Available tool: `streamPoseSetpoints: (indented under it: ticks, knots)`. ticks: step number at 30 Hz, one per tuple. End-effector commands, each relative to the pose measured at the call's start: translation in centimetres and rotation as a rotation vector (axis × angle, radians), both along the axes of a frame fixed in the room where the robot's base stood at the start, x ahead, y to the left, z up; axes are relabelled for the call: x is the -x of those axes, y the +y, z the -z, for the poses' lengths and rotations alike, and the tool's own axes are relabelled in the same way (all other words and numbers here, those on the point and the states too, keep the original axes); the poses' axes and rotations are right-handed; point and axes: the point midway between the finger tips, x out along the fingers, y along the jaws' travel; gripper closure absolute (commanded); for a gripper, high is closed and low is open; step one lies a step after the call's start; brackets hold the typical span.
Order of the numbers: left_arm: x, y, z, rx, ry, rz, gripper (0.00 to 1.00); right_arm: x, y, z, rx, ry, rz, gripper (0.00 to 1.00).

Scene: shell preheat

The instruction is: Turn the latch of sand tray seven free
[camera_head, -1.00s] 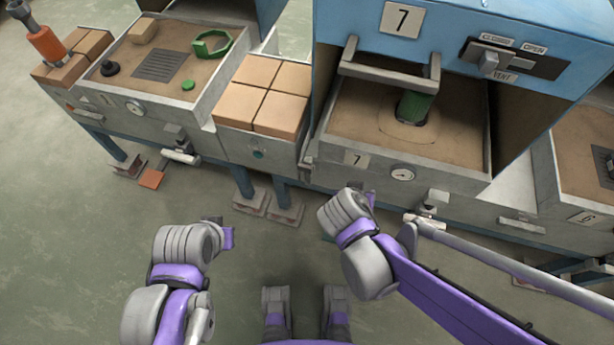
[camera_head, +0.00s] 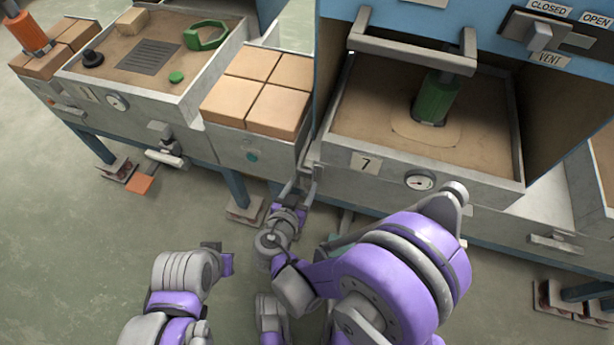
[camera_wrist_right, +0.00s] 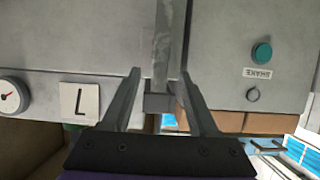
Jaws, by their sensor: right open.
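Sand tray seven (camera_head: 366,163) sits in the blue-framed station, with a number plate and a gauge on its front. A narrow grey bar (camera_head: 310,160) stands at its left front corner; I take it for the latch. My right gripper (camera_head: 299,192) is open at this corner. In the right wrist view, the picture is upside down and the open fingers (camera_wrist_right: 160,100) lie either side of the bar's block-like end (camera_wrist_right: 158,103). I cannot tell whether either finger touches it. My left arm is folded at lower left; its gripper does not show.
A box of tan bricks (camera_head: 256,90) adjoins tray seven on the left. A green cylinder (camera_head: 435,97) stands in the sand under a grey handle (camera_head: 410,48). A teal button (camera_wrist_right: 262,53) is beside the right gripper. My right arm hides part of the tray's lower front.

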Motion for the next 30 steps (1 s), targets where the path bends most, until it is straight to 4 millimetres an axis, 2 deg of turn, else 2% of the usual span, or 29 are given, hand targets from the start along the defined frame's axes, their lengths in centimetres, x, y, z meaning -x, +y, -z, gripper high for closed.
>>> streamPoseSetpoints:
  ticks: [3,9,20,30]
  knots:
    - [-0.1,0.0,0.6,0.000,0.002,0.000,1.00,-2.0,-0.7,1.0,0.001,0.001,0.003,0.40]
    - [-0.2,0.0,1.0,0.000,0.003,0.000,1.00,-3.8,-1.3,1.7,0.000,0.001,0.002,0.40]
    - [-0.2,0.0,1.1,0.000,0.003,0.000,1.00,-4.2,-1.4,1.8,0.001,0.001,0.000,0.40]
    - [-0.2,0.0,1.1,0.000,0.003,0.000,1.00,-4.2,-1.4,1.8,0.001,0.001,0.000,1.00]
